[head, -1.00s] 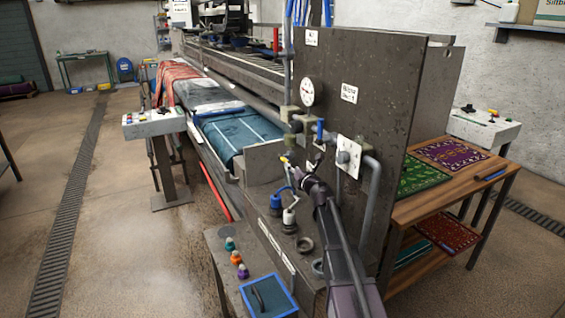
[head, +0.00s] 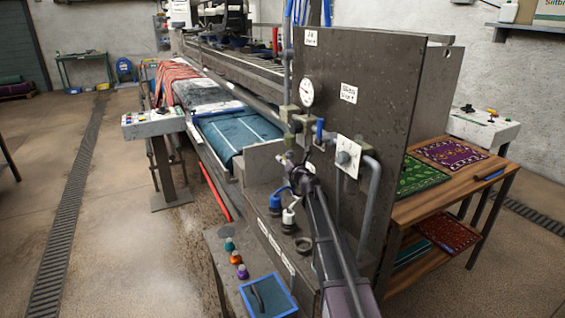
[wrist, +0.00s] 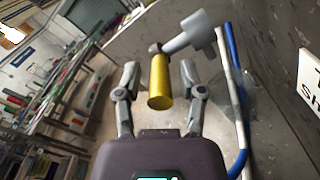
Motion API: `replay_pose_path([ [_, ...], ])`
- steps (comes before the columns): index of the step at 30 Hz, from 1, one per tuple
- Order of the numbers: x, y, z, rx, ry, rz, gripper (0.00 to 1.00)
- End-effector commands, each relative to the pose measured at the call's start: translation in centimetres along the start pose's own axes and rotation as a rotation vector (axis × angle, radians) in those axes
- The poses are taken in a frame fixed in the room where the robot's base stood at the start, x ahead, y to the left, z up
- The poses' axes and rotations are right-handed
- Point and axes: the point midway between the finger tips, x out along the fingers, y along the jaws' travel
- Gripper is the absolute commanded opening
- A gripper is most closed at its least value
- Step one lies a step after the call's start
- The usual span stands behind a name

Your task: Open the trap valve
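In the wrist view a yellow cylindrical handle (wrist: 160,82) sticks out from a grey fitting (wrist: 190,33). It lies between the two fingers of my gripper (wrist: 158,72). The fingers are open, with a gap on both sides of the handle, and do not visibly touch it. In the head view my gripper (head: 292,160) is low in front of the dark machine panel (head: 375,90), beside the pipework. The yellow handle is largely hidden there by my gripper. I cannot read a label that names the trap valve.
A gauge (head: 306,93), a blue lever (head: 319,130) and a white plate with a grey knob (head: 347,157) are close to my arm. A blue pipe (wrist: 236,100) runs right of the fingers. Below are several caps and a blue-rimmed tray (head: 245,300).

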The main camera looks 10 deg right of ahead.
Motion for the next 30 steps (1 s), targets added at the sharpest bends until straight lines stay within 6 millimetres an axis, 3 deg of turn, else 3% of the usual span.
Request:
replay_pose_path([
  [1, 0.0, 0.0, 0.0, 0.0, 0.0, 0.0, 0.25],
  [3, 0.0, 0.0, 0.0, 0.0, 0.0, 0.0, 0.05],
  [4, 0.0, 0.0, 0.0, 0.0, 0.0, 0.0, 0.0],
  [7, 0.0, 0.1, 0.0, 0.0, 0.0, 0.001, 0.0],
  [8, 0.4, 1.1, -0.7, 0.0, 0.003, 0.004, 0.0],
  [13, 0.1, 0.2, -0.1, 0.001, 0.004, 0.002, 0.0],
  [30, 0.0, 0.5, 0.6, -0.001, 0.084, -0.053, 0.0],
])
